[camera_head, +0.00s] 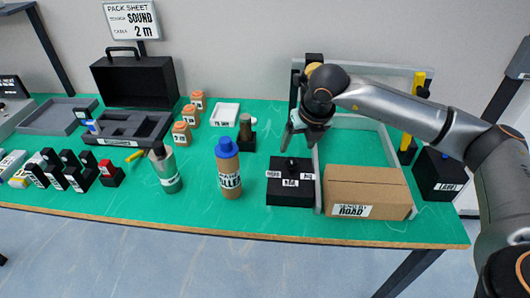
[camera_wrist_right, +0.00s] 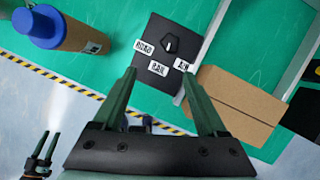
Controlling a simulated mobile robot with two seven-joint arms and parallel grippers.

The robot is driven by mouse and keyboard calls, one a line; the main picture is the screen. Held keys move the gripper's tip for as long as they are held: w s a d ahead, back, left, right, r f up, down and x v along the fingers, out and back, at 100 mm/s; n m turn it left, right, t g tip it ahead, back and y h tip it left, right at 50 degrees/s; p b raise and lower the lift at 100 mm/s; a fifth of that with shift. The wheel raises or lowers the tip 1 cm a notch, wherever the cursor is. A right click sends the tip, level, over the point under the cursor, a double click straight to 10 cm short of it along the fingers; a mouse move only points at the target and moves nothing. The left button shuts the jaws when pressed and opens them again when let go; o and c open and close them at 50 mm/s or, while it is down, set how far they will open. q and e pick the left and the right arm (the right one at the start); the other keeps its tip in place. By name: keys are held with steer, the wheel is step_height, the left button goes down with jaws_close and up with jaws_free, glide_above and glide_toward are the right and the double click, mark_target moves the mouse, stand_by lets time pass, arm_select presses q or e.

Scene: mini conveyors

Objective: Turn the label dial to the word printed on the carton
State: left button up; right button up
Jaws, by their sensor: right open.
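The label dial is a black box (camera_head: 290,193) on the green table, with a small black knob (camera_wrist_right: 170,45) on top. White labels around the knob appear to read ROAD (camera_wrist_right: 143,46), RAIL (camera_wrist_right: 157,68) and AIR (camera_wrist_right: 184,65). A white mark shows on the knob, but I cannot tell which label it points to. The brown carton (camera_head: 365,183) is right of the dial; its printed label (camera_head: 352,211) reads ROAD. My right gripper (camera_head: 298,145) is open and empty above and behind the dial. My left gripper (camera_wrist_right: 48,135) shows small at lower left, fingers apart.
A blue-capped bottle (camera_head: 229,170) stands left of the dial. A dark block (camera_head: 438,173) stands at the right. Bare green table lies in front of the bottle and dial.

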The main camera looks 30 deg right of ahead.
mark_target(292, 161)
steer(key=shift+h, duration=0.3)
steer(key=x, duration=0.4)
steer(key=d+p+x, duration=0.1)
steer(key=x, duration=0.3)
steer(key=w+x, duration=0.1)
steer(key=x, duration=0.3)
steer(key=shift+d+r, duration=0.2)
steer(key=shift+r, duration=0.05)
jaws_close()
